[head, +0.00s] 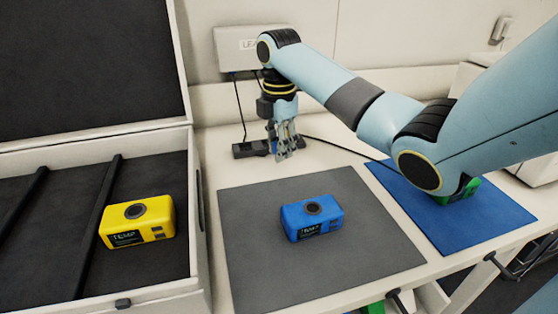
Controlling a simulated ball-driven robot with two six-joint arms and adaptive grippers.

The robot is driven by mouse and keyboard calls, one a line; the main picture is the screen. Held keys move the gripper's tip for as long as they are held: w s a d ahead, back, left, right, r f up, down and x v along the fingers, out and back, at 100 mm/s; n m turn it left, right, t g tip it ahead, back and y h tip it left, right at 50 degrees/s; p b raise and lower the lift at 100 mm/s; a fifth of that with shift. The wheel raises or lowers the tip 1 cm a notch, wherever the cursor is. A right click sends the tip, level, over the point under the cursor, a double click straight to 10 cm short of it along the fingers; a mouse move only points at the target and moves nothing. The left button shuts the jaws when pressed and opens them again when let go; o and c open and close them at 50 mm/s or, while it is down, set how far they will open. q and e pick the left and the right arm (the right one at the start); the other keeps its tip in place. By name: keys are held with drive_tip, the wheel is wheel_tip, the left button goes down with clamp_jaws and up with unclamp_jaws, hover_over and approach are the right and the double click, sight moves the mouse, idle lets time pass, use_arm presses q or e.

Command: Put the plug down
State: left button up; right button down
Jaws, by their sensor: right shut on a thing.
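My right gripper (285,145) points down over the back of the bench, behind the grey mat, with its fingers close together. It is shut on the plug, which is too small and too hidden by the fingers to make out. A dark cable (335,146) runs from beside the fingers to the right across the bench. A black socket block (247,150) lies directly behind and left of the fingertips. I cannot tell whether the plug touches it or the bench. My left gripper is not in view.
A blue logger (312,217) sits on the grey mat (250,265). A yellow logger (138,222) lies in the open case (165,298) at left. A green logger (467,190) on the blue mat (490,222) is partly hidden by my right arm. A white wall box (235,52) has hanging leads.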

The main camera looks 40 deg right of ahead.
sight(279, 171)
wheel_tip(279, 171, down, 4)
drive_tip(key=shift+r, duration=0.15)
drive_tip(key=shift+f, duration=0.2)
drive_tip(key=shift+f, duration=0.15)
drive_tip(key=c, duration=1.1)
unclamp_jaws()
wheel_tip(279, 171, up, 12)
drive_tip(key=shift+r, duration=0.2)
